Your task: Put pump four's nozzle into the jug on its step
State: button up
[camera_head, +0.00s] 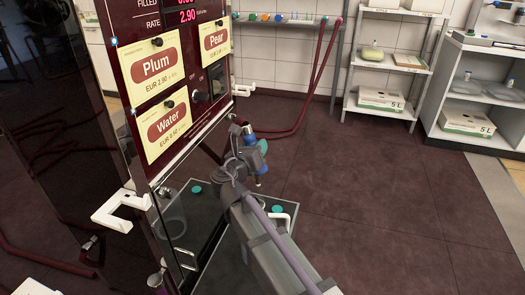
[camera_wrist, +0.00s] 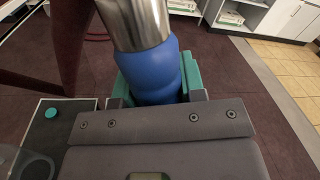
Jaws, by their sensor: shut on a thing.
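My gripper (camera_head: 250,160) is shut on a blue nozzle (camera_head: 262,147) with a metal part, held in the air beside the pump's front. In the wrist view, the blue nozzle body (camera_wrist: 152,72) sits between the teal finger pads, the metal part rising above it. The pump (camera_head: 140,25) is dark red with Plum, Pear and Water cards; no pump number is readable. A low dark step (camera_head: 203,208) stands at its foot. A clear jug (camera_head: 172,217) seems to stand on the step, left of my gripper; its rim shows at the wrist view's lower left (camera_wrist: 36,167).
Teal knobs (camera_head: 195,189) sit on the step. A white holder (camera_head: 120,211) juts from the pump's left side. A dark red hose (camera_head: 322,60) hangs behind my gripper. Shelves with cartons (camera_head: 380,99) stand at the back right. The floor (camera_head: 370,210) to the right is clear.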

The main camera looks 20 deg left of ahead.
jog(key=shift+s+a+f+b, duration=0.1)
jog(key=shift+s+f+b, duration=0.05)
jog(key=shift+f+b, duration=0.4)
notch_tip(320, 180, down, 4)
jog(key=b, duration=0.4)
jog(key=shift+f, duration=0.2)
notch_tip(320, 180, down, 8)
jog(key=b, duration=0.8)
jog(key=shift+r, duration=0.15)
jog(key=o, duration=1.1)
jog(key=shift+r, duration=0.1)
jog(key=shift+s, duration=0.1)
jog(key=s+a, duration=0.1)
jog(key=s, duration=0.9)
jog(key=shift+s+a, duration=0.2)
jog(key=shift+a, duration=0.1)
